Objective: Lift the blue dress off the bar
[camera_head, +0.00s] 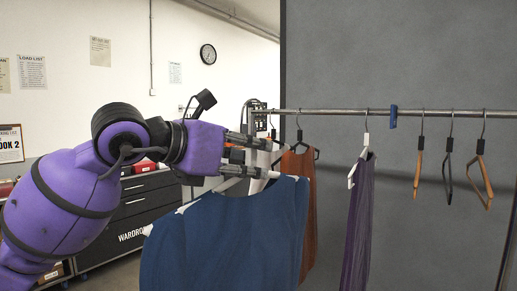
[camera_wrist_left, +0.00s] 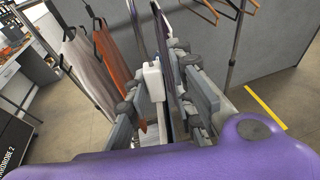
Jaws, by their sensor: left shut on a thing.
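The blue dress (camera_head: 225,242) hangs from a white hanger at the lower middle of the head view, in front of the left part of the bar (camera_head: 340,111). My left gripper (camera_head: 272,157) is shut on the hanger, just above the dress's shoulders. In the left wrist view a white piece of the hanger (camera_wrist_left: 153,80) shows between the fingers. A thin dark hook shape rises near the bar's left end, partly hidden by the gripper. I cannot tell whether the hanger's hook touches the bar. My right gripper is not in view.
A rust-orange garment (camera_head: 307,215) hangs close behind the gripper. A purple garment (camera_head: 358,225) hangs to its right, then a blue marker (camera_head: 393,117) and bare hangers (camera_head: 449,160). A dark drawer cabinet (camera_head: 135,215) stands behind at left.

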